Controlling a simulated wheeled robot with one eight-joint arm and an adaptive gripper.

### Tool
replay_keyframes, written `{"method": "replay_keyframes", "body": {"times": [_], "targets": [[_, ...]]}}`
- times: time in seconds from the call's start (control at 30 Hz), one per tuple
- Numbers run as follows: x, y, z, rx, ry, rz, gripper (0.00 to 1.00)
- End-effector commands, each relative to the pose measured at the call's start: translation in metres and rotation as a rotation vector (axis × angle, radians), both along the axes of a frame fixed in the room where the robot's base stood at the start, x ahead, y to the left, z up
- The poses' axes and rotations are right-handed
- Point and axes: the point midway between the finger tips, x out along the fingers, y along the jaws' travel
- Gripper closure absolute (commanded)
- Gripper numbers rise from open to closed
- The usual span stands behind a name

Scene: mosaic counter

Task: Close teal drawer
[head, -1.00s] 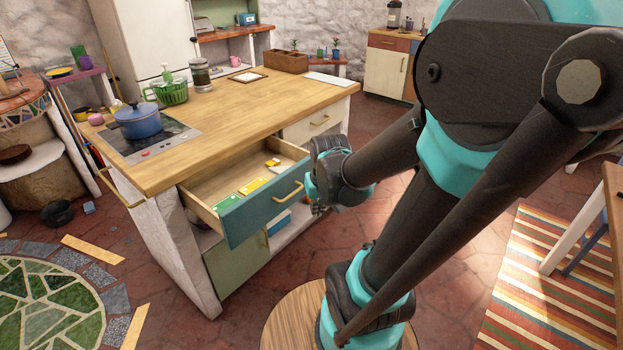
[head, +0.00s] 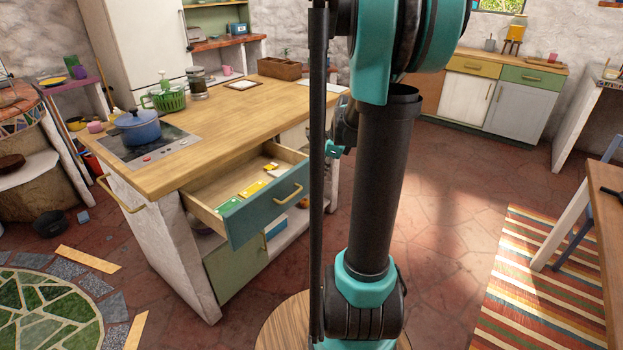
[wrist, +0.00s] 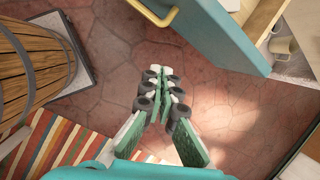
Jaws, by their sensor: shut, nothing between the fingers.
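The teal drawer (head: 258,215) stands pulled out of the wooden-topped counter, with a yellow bar handle (head: 289,194) on its front. Green and yellow items lie inside it. The drawer front shows at the top of the wrist view (wrist: 212,32), with part of its handle at the upper left. My gripper (wrist: 160,76) has its fingers together and empty, over the tiled floor in front of the drawer and apart from it. In the head view my arm hides most of the gripper.
The counter (head: 235,113) carries a blue pot (head: 138,128) on a cooktop, a green basket (head: 168,100) and a wooden box. A green cabinet door (head: 236,267) and an open shelf lie under the drawer. Red floor tiles are free to the right; a striped rug (head: 535,285) lies beyond.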

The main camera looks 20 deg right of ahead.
Motion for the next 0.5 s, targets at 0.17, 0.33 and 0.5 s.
{"method": "replay_keyframes", "body": {"times": [0.17, 0.33, 0.5], "targets": [[0.029, -0.028, 0.002, 0.125, 0.058, -0.295, 1.0], [0.039, -0.037, 0.002, 0.173, 0.081, -0.405, 1.0], [0.043, -0.034, -0.012, 0.177, 0.083, -0.411, 1.0]]}}
